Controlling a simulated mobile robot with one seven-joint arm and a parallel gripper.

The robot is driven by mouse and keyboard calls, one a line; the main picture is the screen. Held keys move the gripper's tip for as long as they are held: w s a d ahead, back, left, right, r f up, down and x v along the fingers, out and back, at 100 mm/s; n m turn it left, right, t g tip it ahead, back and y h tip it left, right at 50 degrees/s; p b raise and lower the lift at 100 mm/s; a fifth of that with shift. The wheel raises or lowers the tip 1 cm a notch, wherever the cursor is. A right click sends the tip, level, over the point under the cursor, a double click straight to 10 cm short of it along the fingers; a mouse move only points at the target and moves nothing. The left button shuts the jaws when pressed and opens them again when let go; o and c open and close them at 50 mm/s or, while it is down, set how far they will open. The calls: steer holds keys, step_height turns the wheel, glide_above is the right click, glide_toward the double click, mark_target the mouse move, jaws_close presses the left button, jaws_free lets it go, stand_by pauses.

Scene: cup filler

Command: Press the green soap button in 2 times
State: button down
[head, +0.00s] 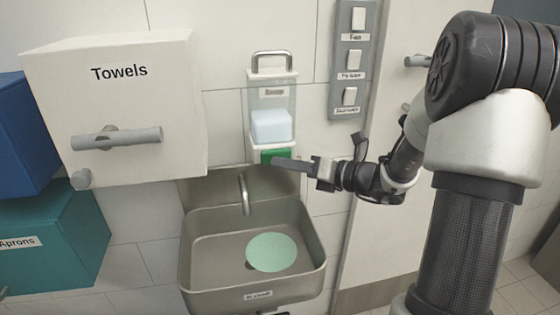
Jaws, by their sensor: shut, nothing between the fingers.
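The soap dispenser (272,126) hangs on the tiled wall above the sink, with a pale blue block behind its front. Its green button (268,156) is at the bottom, partly hidden by my gripper. My gripper (276,162) is shut and empty, reaching in from the right with its fingertips at the green button. I cannot tell whether they touch it or how far the button is pressed in.
A steel sink (310,262) with a tap (244,195) and a pale green disc (271,252) is below. A white Towels box (180,95) with a handle is on the left. A switch panel (340,95) is on the wall to the right. Blue (20,140) and teal (60,245) boxes are far left.

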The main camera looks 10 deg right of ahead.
steer(key=shift+s+d+f+p, duration=0.1)
steer(key=shift+s+p, duration=0.1)
steer(key=shift+s, duration=1.05)
steer(key=shift+s+d+p, duration=0.1)
steer(key=shift+s+p, duration=0.1)
steer(key=shift+s, duration=1)
steer(key=shift+a, duration=0.1)
